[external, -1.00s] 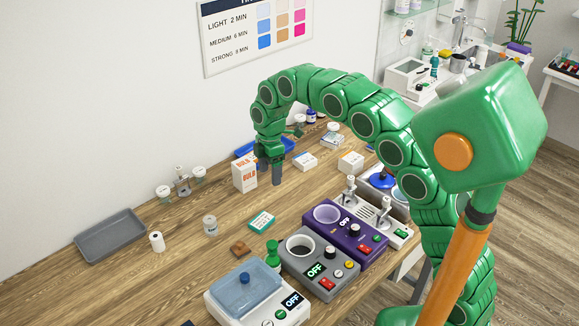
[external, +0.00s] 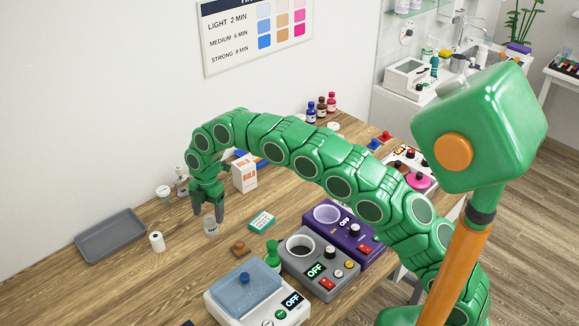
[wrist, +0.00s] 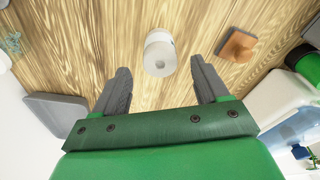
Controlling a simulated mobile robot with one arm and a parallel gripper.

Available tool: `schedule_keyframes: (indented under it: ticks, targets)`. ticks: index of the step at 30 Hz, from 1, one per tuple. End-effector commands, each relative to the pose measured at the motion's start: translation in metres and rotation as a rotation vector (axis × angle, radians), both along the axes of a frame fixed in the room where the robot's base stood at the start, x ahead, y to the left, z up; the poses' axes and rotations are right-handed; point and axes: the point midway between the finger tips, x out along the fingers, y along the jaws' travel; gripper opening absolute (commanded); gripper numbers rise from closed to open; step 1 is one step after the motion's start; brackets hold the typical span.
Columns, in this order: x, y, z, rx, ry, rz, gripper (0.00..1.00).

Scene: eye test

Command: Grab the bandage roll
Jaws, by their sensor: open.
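A whitish cylinder, which looks like the bandage roll (wrist: 160,52), stands on the wooden table. In the wrist view its round end shows a small grey centre, and it lies ahead of and between my fingertips. My gripper (wrist: 160,68) is open and empty, one finger to each side of that line. In the external view my gripper (external: 208,212) points down over the same whitish roll (external: 210,228), whose upper part the fingers partly cover. I cannot tell whether they touch it. A second, smaller white roll (external: 157,241) stands to the left, beside the tray.
A grey tray (external: 109,237) lies at the left. A brown block (external: 240,247) and a teal box (external: 261,221) lie to the right of my gripper. Devices (external: 313,262) fill the right front. An upright box (external: 244,174) and jars (external: 164,194) stand behind.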

Motion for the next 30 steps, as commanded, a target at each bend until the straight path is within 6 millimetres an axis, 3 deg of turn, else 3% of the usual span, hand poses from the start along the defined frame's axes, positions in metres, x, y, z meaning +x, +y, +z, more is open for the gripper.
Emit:
schedule_keyframes:
  ticks: [8,17,25,30]
  targets:
    - [-0.002,0.0,-0.02,-0.005,0.002,0.001,0.74]
    - [-0.005,0.001,-0.057,-0.005,0.002,0.001,0.74]
    - [-0.004,0.001,-0.06,-0.003,0.001,-0.001,0.74]
    - [-0.005,0.001,-0.06,-0.003,0.001,-0.001,0.48]
